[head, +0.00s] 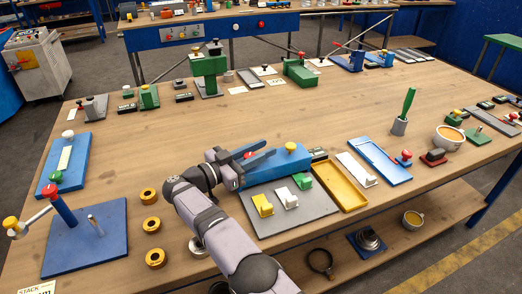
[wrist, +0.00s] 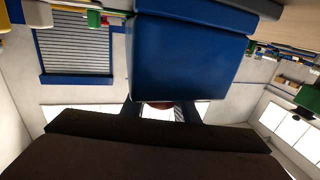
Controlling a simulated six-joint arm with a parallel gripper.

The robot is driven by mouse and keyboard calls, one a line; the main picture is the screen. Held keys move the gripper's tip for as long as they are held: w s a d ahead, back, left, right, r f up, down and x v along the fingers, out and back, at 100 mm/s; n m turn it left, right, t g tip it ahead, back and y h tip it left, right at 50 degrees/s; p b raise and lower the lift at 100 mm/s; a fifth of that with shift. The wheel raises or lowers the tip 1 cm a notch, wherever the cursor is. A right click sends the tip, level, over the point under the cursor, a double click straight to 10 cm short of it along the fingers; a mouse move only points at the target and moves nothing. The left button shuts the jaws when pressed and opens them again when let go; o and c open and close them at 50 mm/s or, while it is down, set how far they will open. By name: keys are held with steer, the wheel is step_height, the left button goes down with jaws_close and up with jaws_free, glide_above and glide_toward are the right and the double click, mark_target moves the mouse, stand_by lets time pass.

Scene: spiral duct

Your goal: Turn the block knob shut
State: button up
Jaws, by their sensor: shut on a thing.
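A blue block (head: 270,168) lies near the front middle of the table. A yellow knob (head: 291,147) stands on its right end. A red knob (head: 249,154) shows at its left part, between the fingers of my gripper (head: 252,152). My gripper comes in from the left and front, low over the block, shut on the red knob. In the wrist view the blue block (wrist: 190,55) fills the upper middle. A sliver of the red knob (wrist: 158,104) shows between the dark fingers (wrist: 158,112). Most of the knob is hidden there, so its turn angle cannot be told.
A grey plate (head: 290,217) with yellow, white and green pieces lies in front of the block. A yellow tray (head: 341,187) is to its right. Several brass rings (head: 150,224) lie to the left. The table middle behind the block is clear.

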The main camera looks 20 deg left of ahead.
steer(key=o, duration=1)
steer(key=shift+o, duration=0.2)
steer(key=shift+r, duration=0.1)
step_height(320, 180, up, 10)
steer(key=p, duration=0.3)
